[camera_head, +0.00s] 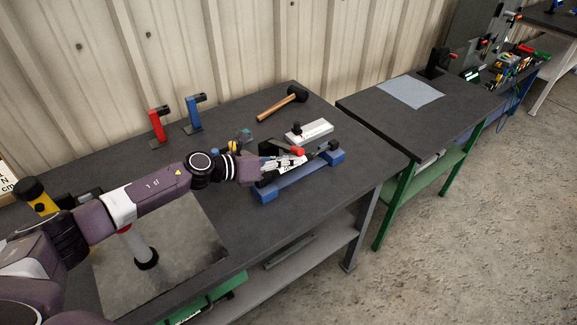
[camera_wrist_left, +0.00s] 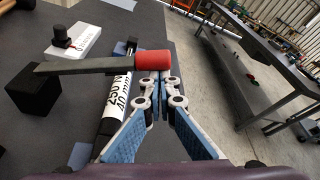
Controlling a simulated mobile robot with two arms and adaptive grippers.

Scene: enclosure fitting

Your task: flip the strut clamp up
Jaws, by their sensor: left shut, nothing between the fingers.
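The strut clamp shows in the wrist view as a dark lever (camera_wrist_left: 80,66) with a red tip (camera_wrist_left: 153,63), running nearly level from a black block (camera_wrist_left: 35,90). In the head view its red tip (camera_head: 298,151) sits over the workbench. A black-and-white strut (camera_wrist_left: 116,98) with printed text lies beneath the lever, along the blue holder (camera_head: 264,195). My left gripper (camera_wrist_left: 160,78) is shut and empty, its fingertips right at the red tip; I cannot tell whether they touch. In the head view my left gripper (camera_head: 285,163) partly covers the holder and clamp.
A white block (camera_head: 309,132) with a black knob and a mallet (camera_head: 284,103) lie behind the clamp. Red (camera_head: 157,126) and blue (camera_head: 193,115) upright clamps stand at the back left. A second table (camera_head: 367,112) stands right, across a gap.

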